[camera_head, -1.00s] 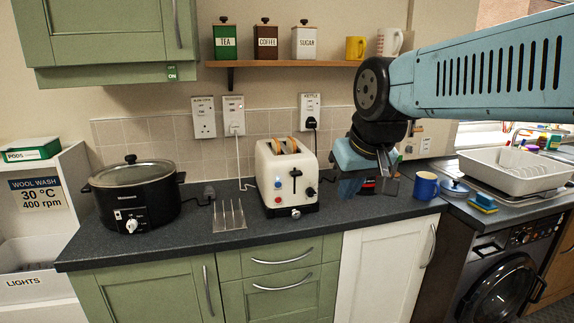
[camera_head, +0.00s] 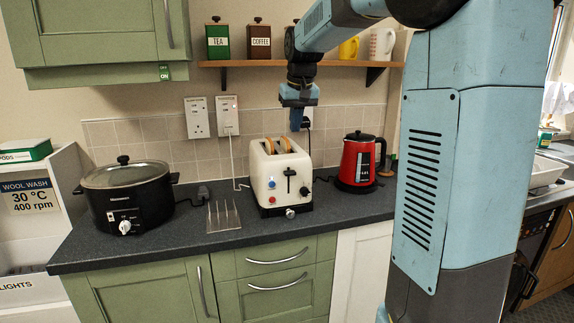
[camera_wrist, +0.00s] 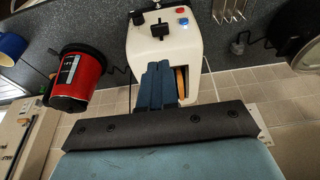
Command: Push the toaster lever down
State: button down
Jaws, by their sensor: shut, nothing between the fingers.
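The cream toaster (camera_head: 262,170) stands on the worktop with toast in its slots. Its black lever (camera_head: 290,174) is on the front face, high in its slot, above a dark knob. In the wrist view the toaster (camera_wrist: 200,48) appears upside down, with the lever (camera_wrist: 158,33) beyond my fingertips. My gripper (camera_head: 296,127) is shut and empty, pointing down above the toaster's right rear in the head view. It is apart from the lever. In the wrist view my gripper's fingers (camera_wrist: 160,68) overlap the toaster's top and partly hide the slots.
A red kettle (camera_head: 357,162) stands to the toaster's right. A black slow cooker (camera_head: 128,200) and a metal fork-like rack (camera_head: 223,216) are to its left. A shelf (camera_head: 240,64) with canisters is above. The worktop before the toaster is clear.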

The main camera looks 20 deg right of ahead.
send_near(290, 171)
jog(key=x, duration=0.6)
jog(key=shift+f, duration=0.3)
dwell(0.3)
